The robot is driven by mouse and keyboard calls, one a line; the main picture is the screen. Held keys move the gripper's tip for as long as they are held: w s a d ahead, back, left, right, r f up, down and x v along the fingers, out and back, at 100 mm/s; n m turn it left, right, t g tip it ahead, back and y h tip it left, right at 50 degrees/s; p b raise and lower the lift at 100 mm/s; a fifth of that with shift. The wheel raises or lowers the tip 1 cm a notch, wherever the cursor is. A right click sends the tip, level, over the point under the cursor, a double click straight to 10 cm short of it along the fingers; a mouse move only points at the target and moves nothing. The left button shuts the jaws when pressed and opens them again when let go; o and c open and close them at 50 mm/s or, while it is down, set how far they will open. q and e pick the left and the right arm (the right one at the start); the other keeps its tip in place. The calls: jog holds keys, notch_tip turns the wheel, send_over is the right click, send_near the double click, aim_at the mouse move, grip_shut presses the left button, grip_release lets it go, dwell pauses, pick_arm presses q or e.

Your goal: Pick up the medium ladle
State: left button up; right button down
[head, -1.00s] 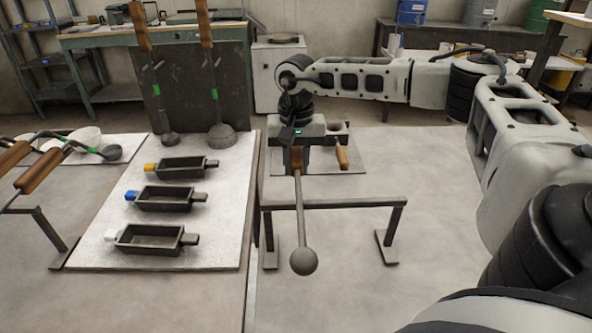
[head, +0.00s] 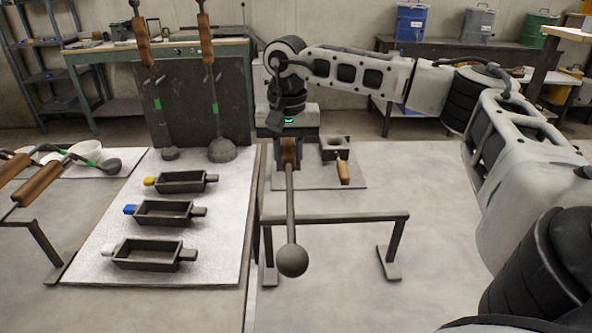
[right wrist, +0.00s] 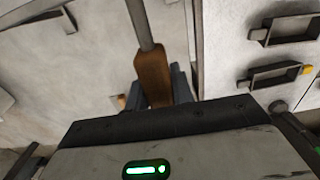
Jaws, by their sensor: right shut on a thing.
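My right gripper (head: 288,158) is shut on the brown wooden handle of a ladle (head: 291,260). The ladle's thin grey shaft runs toward the camera and ends in a round grey bowl, whose inside is hidden. Its size class cannot be told for sure. In the right wrist view, the ladle's handle (right wrist: 153,75) sits between my gripper's fingers (right wrist: 157,92). Two ladles with green bands (head: 220,149) stand upright by a dark panel. Others with wooden handles (head: 38,184) lie at the left. My left gripper is out of view.
Three rectangular moulds (head: 148,254) with white, blue and yellow tabs sit on a pale board (head: 222,275). A low metal stand (head: 360,217) is under the held ladle. A small block (head: 335,146) with a wooden handle is just right of my gripper. The floor at right is clear.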

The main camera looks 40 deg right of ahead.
jog(key=s+a+r+b, duration=0.1)
jog(key=a+r, duration=0.6)
jog(key=a, duration=0.4)
jog(key=shift+a+r, duration=0.2)
jog(key=shift+a, duration=0.05)
